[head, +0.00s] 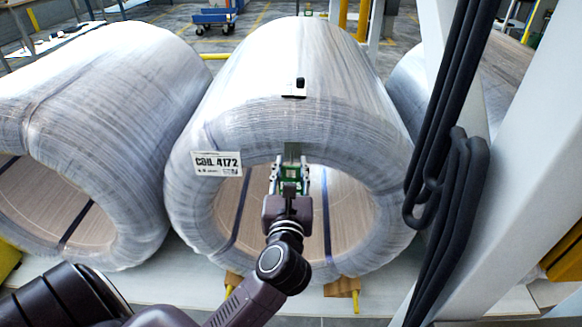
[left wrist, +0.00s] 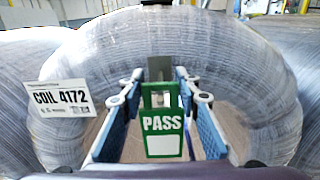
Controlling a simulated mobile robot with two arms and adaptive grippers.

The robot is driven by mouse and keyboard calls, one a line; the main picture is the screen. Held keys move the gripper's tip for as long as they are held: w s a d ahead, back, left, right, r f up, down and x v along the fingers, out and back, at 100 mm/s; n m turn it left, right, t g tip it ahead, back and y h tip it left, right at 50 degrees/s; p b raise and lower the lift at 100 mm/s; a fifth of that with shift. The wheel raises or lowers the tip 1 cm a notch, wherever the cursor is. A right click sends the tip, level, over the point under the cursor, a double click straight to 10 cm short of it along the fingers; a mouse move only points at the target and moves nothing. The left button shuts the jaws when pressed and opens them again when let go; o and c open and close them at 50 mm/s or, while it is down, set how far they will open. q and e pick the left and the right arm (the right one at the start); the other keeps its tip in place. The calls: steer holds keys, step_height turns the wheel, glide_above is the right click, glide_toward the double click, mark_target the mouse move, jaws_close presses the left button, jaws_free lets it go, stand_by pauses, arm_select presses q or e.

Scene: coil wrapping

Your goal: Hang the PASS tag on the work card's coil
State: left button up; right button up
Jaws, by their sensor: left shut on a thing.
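A wrapped coil (head: 300,110) stands in the middle, its open bore facing me. A white label (head: 217,164) reading COIL 4172 is on its front face at the left; it also shows in the left wrist view (left wrist: 62,97). My left gripper (head: 290,172) is in front of the coil's upper bore edge, shut on the green PASS tag (left wrist: 162,122). The tag hangs upright between the fingers, its lettering facing the wrist camera. A grey strip (head: 291,150) shows just above the tag; I cannot tell whether the tag touches it. My right gripper is not in view.
Another wrapped coil (head: 90,110) stands close on the left, and one more (head: 497,85) is partly hidden on the right. A pale post and dark hanging straps (head: 447,190) take up the right side. A small black and white item (head: 294,88) sits on the middle coil's top.

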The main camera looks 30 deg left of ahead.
arm_select(q)
steer(key=o, duration=1.1)
steer(key=v, duration=1.2)
steer(key=shift+s, duration=0.1)
